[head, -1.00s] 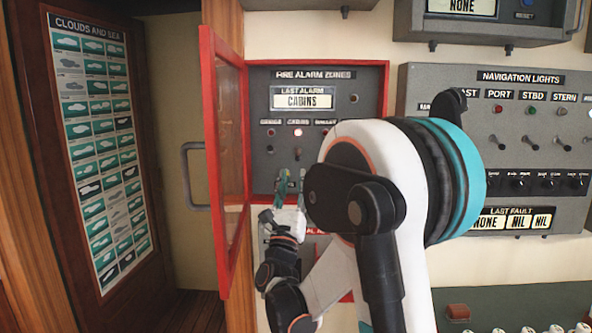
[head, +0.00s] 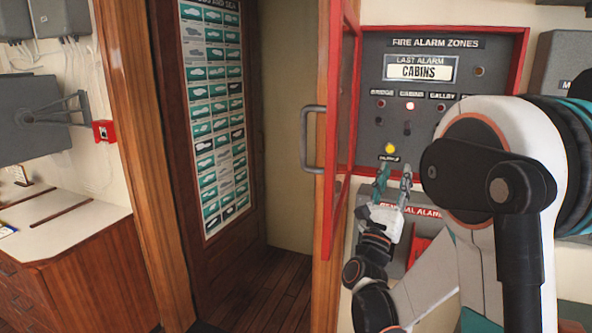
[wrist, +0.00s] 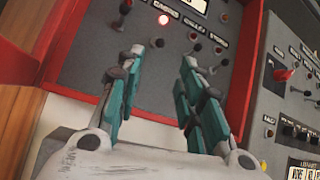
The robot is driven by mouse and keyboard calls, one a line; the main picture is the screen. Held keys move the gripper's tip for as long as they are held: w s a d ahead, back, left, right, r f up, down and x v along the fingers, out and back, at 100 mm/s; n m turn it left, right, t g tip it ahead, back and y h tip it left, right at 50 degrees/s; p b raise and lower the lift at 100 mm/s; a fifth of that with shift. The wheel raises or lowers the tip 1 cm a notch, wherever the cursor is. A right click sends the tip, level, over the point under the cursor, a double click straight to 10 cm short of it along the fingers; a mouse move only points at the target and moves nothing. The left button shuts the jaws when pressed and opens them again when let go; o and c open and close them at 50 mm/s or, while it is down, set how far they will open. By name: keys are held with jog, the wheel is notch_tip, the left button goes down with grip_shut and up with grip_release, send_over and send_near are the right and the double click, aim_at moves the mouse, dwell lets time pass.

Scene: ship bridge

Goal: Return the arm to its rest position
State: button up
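My gripper (head: 393,178) is at the lower edge of the open fire alarm box, in front of it and just below a yellow lamp (head: 389,149). In the wrist view my gripper (wrist: 163,68) has its two teal-padded fingers spread, with nothing between them. The fingers point up toward the fire alarm panel (wrist: 95,45). My arm is bent and covers the right part of the head view. No object is held.
The red-framed door (head: 336,130) of the fire alarm box (head: 470,70) stands open, left of my gripper. A general alarm unit (head: 402,211) is below. A navigation lights panel (wrist: 285,100) is at the right. A wooden cabinet (head: 70,250) stands far left; floor shows between.

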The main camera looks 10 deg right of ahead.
jog(key=s+d+m+g, duration=0.5)
jog(key=m+g, duration=0.2)
jog(key=m, duration=0.4)
jog(key=s+a+f+m+g+y, duration=0.25)
jog(key=s+f+m+y, duration=0.25)
jog(key=s+f+m, duration=0.25)
jog(key=s+a+f+m+y, duration=0.3)
jog(key=s+a+y, duration=0.1)
jog(key=a, duration=0.3)
jog(key=s+a+f+m+g+y, duration=0.1)
jog(key=s+a+f+m+y, duration=0.2)
jog(key=a, duration=0.4)
jog(key=s+a+f+m+g+y, duration=0.1)
jog(key=s+a+f+m+y, duration=0.3)
jog(key=a, duration=0.3)
jog(key=shift+s+y, duration=0.9)
jog(key=shift+d+m, duration=0.1)
jog(key=shift+m, duration=0.15)
jog(key=shift+c, duration=0.5)
